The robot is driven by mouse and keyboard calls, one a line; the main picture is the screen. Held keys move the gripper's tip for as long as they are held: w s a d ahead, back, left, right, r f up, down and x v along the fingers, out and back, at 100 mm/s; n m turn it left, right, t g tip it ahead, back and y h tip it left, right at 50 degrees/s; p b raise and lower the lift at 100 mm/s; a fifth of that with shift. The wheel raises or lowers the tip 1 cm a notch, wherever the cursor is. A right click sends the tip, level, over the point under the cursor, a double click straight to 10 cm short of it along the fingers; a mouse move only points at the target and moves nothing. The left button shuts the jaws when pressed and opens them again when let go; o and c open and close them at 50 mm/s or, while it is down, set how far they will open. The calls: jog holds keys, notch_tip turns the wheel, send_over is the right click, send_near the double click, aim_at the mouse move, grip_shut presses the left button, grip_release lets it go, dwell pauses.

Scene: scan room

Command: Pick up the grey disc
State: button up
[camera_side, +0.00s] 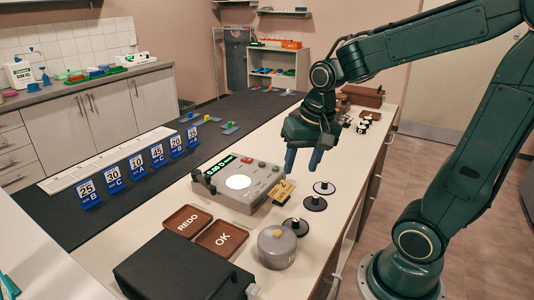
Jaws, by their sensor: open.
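Three small round discs with central knobs lie on the pale counter, right of a grey instrument. The nearest disc (288,227) looks dark grey. The middle disc (315,204) looks black, and the farthest disc (325,188) looks pale with a dark rim. Which one is the grey disc is hard to tell at this size. My gripper (303,162) points down with its blue fingers apart and nothing between them. It hangs above the counter, behind and a little left of the farthest disc, touching none of them.
The grey instrument (222,190) has a lit white circle. A yellow tag (283,191) stands beside it. REDO (187,220) and OK (222,238) trays, a lidded grey pot (277,250) and a black case (175,268) are nearer. Blue numbered stands (115,178) line the left.

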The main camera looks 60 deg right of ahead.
jog(key=w+d+f+m+g, duration=0.2)
jog(key=w+d+f+m, duration=0.1)
jog(key=d+f+m, duration=0.4)
notch_tip(320, 180, down, 2)
jog(key=shift+w+g+y, duration=0.25)
jog(key=shift+g+y, duration=0.05)
jog(key=shift+f, duration=0.1)
send_over(296, 219)
jog(key=shift+a+f, duration=0.15)
jog(key=shift+f, duration=4.05)
jog(key=shift+f, duration=2.6)
jog(key=shift+c, duration=0.3)
grip_shut()
